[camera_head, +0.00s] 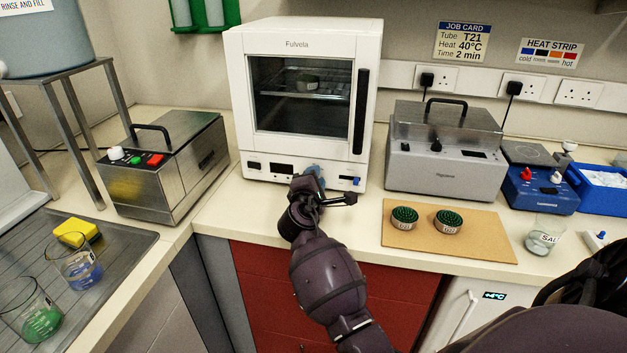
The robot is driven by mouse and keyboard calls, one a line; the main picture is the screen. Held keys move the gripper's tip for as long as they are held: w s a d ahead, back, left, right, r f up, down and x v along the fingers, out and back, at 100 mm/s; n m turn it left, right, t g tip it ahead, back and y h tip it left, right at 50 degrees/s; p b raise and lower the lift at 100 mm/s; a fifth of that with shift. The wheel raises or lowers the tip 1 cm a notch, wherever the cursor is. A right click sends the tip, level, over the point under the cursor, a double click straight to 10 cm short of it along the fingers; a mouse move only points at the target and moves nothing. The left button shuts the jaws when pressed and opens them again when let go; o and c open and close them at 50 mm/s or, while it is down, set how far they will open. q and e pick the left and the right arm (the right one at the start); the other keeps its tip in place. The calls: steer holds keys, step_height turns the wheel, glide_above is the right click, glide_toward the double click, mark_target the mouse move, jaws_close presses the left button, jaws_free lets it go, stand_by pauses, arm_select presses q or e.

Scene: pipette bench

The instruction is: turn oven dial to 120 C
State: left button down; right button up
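The white oven (302,38) labelled Fulvela stands against the back wall with its glass door shut. A round item sits on the rack behind the glass. The front panel below the door has a dark display (281,168) and a blue switch (356,181) at the right. A blue-grey part, probably the dial (313,170), shows between them, mostly hidden by my gripper. No temperature marks are readable. My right gripper (316,181) is right at this part; contact and finger opening cannot be made out. My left gripper is not in view.
A steel bath (165,175) stands left of the oven, a grey lidded unit (440,175) to its right. A cork mat (400,238) with two round green-topped items lies on the front right counter. The counter directly before the oven is otherwise clear.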

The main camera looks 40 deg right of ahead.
stand_by(0.3)
steer(key=o, duration=0.8)
steer(key=shift+s+a, duration=0.1)
steer(key=v, duration=1)
steer(key=shift+s, duration=0.15)
steer(key=shift+s+a, duration=0.1)
steer(key=shift+a, duration=0.1)
steer(key=shift+o, duration=0.6)
